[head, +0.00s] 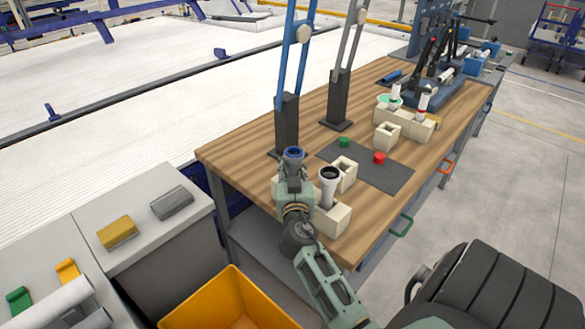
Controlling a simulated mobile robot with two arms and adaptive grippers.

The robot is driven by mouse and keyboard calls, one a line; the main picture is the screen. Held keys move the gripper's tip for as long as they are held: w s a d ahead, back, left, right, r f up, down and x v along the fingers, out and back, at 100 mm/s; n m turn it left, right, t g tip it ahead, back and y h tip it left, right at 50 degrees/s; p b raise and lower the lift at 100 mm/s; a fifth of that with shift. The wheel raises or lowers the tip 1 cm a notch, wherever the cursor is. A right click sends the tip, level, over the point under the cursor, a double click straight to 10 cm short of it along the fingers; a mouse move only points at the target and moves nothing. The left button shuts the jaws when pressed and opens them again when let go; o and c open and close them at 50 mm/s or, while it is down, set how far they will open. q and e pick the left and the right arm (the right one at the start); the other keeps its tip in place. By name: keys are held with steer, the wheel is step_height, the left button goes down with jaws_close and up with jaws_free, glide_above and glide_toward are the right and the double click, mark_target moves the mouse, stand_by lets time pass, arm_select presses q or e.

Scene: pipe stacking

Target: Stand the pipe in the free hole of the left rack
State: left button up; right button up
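The left rack (333,217), a beige block, stands at the near end of the wooden table. A pale pipe (328,186) with a dark open top stands upright in its right part. My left gripper (294,182) is over the left part of the rack and appears shut on a grey pipe with a blue rim (293,154). This pipe is about upright, its top showing above the fingers. The gripper hides its lower end and the rack hole there, so I cannot tell whether the pipe is in the hole. My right gripper is not in view.
A hollow beige block (345,172), a red cap (379,158) and a green cap (344,142) are on or near the dark mat (390,178). A farther rack (411,125) holds upright pieces. An orange bin (228,300) is at lower left. Tall posts stand behind the mat.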

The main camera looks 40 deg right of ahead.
mark_target(293, 174)
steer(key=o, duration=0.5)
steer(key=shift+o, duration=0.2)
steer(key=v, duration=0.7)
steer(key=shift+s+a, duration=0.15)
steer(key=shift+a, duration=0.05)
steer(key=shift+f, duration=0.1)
